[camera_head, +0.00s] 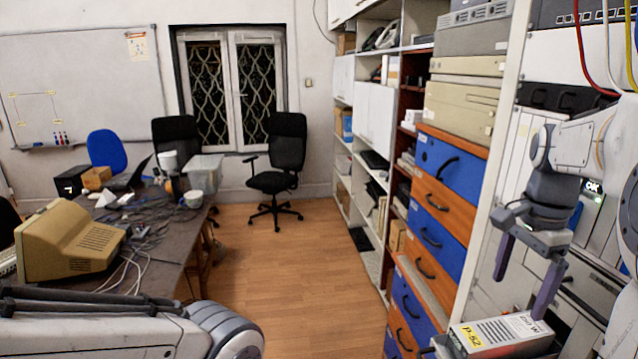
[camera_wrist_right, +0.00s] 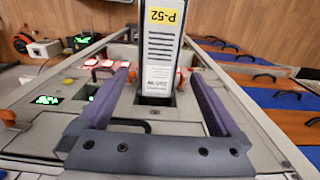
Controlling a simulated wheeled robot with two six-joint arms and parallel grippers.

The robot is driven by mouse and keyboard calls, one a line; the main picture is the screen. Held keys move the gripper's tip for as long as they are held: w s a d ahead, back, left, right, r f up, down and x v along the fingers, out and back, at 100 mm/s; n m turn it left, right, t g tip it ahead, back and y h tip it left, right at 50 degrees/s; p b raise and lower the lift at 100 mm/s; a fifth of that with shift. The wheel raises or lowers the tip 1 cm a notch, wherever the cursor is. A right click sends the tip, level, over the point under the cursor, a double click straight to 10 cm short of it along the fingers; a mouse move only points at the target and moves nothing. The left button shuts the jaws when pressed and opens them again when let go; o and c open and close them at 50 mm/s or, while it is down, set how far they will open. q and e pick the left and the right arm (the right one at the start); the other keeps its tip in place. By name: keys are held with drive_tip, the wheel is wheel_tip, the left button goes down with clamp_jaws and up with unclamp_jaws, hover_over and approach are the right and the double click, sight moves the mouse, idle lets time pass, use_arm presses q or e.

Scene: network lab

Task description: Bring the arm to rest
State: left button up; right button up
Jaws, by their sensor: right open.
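My right gripper (camera_head: 522,287) hangs fingers-down at the right of the head view, in front of the grey rack panel (camera_head: 590,275). Its two purple fingers are spread apart with nothing between the tips. A white module with a yellow P-52 label (camera_head: 505,332) is just below the fingertips. In the right wrist view the module (camera_wrist_right: 162,45) stands out from a dark slot in the panel, and the open right gripper (camera_wrist_right: 160,84) has a finger at either side, apart from it. My left arm crosses the lower left of the head view; its gripper is out of frame.
A drawer cabinet with blue and orange fronts (camera_head: 436,200) stands left of the rack. A cluttered table (camera_head: 165,255) with an old beige monitor (camera_head: 68,243) is at left. The wooden floor (camera_head: 285,265) between is clear. Red and yellow cables (camera_head: 582,50) hang at upper right.

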sight(504, 330)
wheel_tip(504, 330, down, 11)
drive_tip(key=shift+r+p, duration=0.1)
drive_tip(key=shift+p, duration=0.5)
drive_tip(key=shift+d+r+p, duration=0.1)
drive_tip(key=shift+r+p, duration=0.35)
drive_tip(key=shift+r, duration=0.4)
drive_tip(key=shift+f, duration=0.2)
